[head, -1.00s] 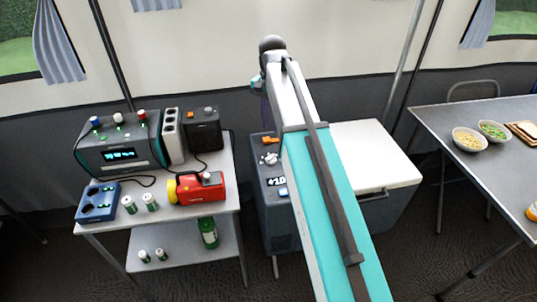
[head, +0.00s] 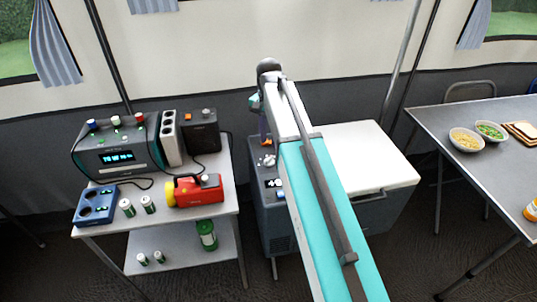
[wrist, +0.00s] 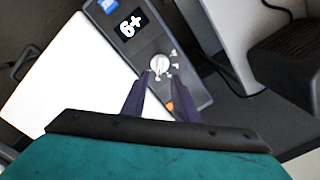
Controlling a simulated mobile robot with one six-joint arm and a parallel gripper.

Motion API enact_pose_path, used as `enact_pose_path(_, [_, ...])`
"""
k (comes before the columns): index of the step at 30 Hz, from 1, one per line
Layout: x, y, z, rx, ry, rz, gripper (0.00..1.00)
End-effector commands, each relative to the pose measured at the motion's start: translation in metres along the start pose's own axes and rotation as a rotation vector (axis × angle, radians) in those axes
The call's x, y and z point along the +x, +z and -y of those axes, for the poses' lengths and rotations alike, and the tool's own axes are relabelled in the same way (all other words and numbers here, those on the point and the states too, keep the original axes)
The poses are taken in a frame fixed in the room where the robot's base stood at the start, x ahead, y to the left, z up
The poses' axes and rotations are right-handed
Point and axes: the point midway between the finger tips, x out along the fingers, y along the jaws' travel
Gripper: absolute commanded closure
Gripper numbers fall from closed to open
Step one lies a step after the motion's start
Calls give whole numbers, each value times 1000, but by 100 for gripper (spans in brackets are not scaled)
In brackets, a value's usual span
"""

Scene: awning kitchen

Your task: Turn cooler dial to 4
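The cooler (head: 359,150) is a grey box with a white lid. Its control panel shows at its left end, with a pale dial (wrist: 160,64) and a display (wrist: 130,25). The display appears upside down in the wrist view and seems to read +9. The dial also shows in the head view (head: 267,160). My gripper (wrist: 159,76) has its two dark purple fingers apart, with a gap between them. The tips lie just short of the dial in the wrist view, one towards each side. I cannot tell whether they touch it. In the head view my arm hides part of the panel and display.
An orange switch (wrist: 169,106) sits on the panel near the fingers. A cart (head: 218,190) on the left holds a power station (head: 118,146), a red and yellow flashlight (head: 195,190) and a blue tray (head: 96,204). A table (head: 470,190) with food bowls stands right.

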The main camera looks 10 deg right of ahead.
Motion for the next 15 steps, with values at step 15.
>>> enact_pose_path(15, [64,1,0,-1,1,1,73])
